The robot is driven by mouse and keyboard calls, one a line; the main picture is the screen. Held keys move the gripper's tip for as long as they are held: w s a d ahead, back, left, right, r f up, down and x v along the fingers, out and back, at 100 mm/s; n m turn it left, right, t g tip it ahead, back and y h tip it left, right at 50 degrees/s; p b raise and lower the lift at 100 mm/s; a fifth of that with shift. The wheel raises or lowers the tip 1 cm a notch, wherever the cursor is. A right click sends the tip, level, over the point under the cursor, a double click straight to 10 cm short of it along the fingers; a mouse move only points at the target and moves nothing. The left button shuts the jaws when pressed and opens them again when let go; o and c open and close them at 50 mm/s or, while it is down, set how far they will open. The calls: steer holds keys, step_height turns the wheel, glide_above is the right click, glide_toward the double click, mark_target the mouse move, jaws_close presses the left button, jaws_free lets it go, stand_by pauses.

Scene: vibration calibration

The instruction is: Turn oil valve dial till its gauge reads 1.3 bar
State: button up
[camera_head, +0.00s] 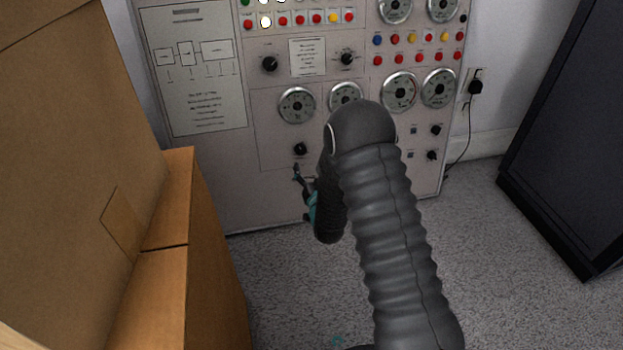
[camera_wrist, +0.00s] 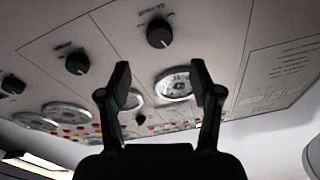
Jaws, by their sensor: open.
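The oil valve dial (camera_wrist: 159,33) is a black round knob on the grey panel, under a small label that seems to start with "Oil". In the head view the dial (camera_head: 300,148) sits just above my gripper (camera_head: 299,174). The gauge (camera_head: 297,105) above it is round with a pale face; its reading is too small to tell. The wrist view looks upside down and shows this gauge (camera_wrist: 174,83) beyond the dial. My gripper (camera_wrist: 159,72) is open and empty, its two fingers apart. The dial shows beyond the gap between the fingertips, and the fingers appear clear of it.
Another black dial (camera_wrist: 77,63) and more gauges (camera_head: 399,92) are on the same panel (camera_head: 268,207). Cardboard boxes (camera_head: 165,205) stand close on the left. A dark cabinet (camera_head: 570,130) stands at the right. Carpet (camera_head: 490,260) between is clear. My arm hides part of the panel.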

steer(key=shift+v, duration=2.05)
steer(key=shift+f, duration=0.1)
steer(key=s+d+f+n+g+h, duration=0.15)
steer(key=s+f+g, duration=0.25)
steer(key=f+g, duration=0.55)
steer(key=s+d+g+h+p, duration=0.1)
steer(key=s+d+g+h, duration=0.15)
steer(key=s, duration=0.45)
steer(key=s+d+r+p, duration=0.3)
steer(key=s+r, duration=0.6)
steer(key=r, duration=0.6)
steer(key=s+d+r+m+h+p, duration=0.1)
steer(key=s+d+r+p, duration=0.2)
steer(key=s+d+r, duration=0.4)
steer(key=s+d+r+p, duration=0.3)
steer(key=s+r, duration=0.7)
steer(key=r, duration=1.3)
steer(key=shift+s+d+r+p, duration=0.25)
steer(key=shift+s+d+p, duration=0.15)
steer(key=shift+d, duration=0.7)
